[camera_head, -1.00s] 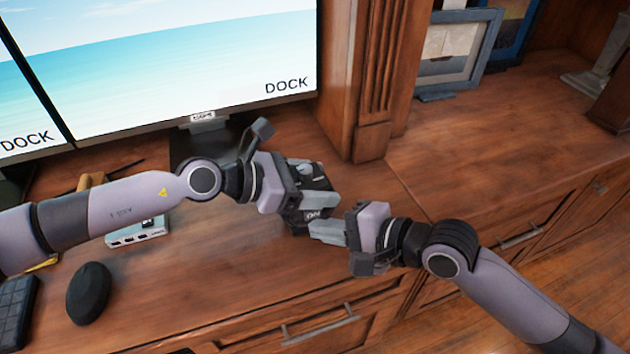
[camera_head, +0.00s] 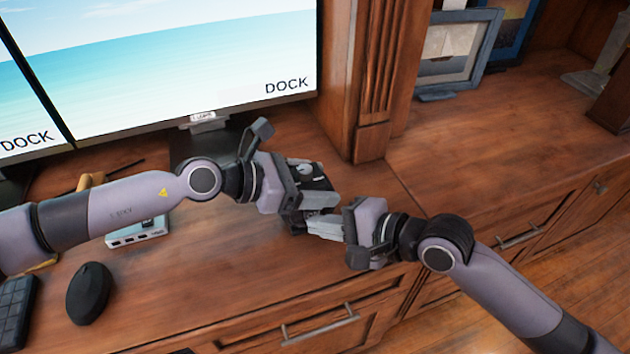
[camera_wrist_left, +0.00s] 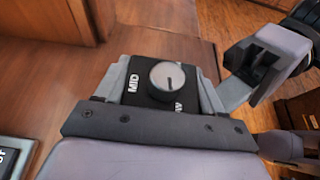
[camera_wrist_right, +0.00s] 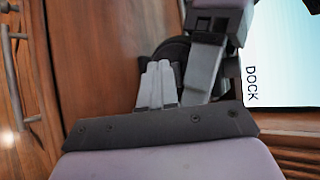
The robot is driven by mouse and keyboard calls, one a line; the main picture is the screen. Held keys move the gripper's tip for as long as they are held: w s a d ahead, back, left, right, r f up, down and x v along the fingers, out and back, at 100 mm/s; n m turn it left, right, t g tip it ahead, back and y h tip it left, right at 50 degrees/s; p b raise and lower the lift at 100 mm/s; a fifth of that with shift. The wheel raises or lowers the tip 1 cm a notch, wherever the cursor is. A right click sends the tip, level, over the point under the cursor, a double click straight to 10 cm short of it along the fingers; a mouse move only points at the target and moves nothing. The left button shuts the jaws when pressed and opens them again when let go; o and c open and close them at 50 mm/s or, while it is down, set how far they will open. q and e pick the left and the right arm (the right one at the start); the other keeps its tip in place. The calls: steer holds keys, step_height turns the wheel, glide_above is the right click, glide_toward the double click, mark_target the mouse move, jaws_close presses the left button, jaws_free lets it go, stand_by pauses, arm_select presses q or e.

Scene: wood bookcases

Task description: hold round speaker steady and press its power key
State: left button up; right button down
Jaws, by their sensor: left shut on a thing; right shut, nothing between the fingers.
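The black speaker (camera_head: 316,183) stands on the wooden desk, with a silver round knob and white lettering on its top in the left wrist view (camera_wrist_left: 165,98). My left gripper (camera_head: 308,200) is shut on it, one finger on each side. My right gripper (camera_head: 310,222) is shut and empty, its fingertips at the speaker's near side, low down. In the right wrist view, the closed fingertips (camera_wrist_right: 160,68) point at the speaker's dark curved side (camera_wrist_right: 173,48). They hide part of that side, and I cannot tell whether they touch it. No power key can be made out.
A monitor (camera_head: 200,60) stands behind my left arm. A dock box (camera_head: 138,232), a black mouse (camera_head: 89,293) and a keyboard (camera_head: 15,305) lie at the left. A wooden pillar (camera_head: 370,90) rises behind the speaker.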

stand_by(0.5)
steer(key=shift+s+d, duration=0.2)
steer(key=shift+s, duration=0.25)
steer(key=shift+s+d, duration=0.3)
steer(key=shift+s, duration=0.65)
steer(key=shift+s+d, duration=0.3)
steer(key=shift+s, duration=0.65)
steer(key=shift+s+d, duration=0.3)
steer(key=shift+s, duration=0.65)
arm_select(q)
steer(key=o, duration=1.3)
steer(key=shift+o, duration=0.2)
steer(key=shift+a, duration=0.1)
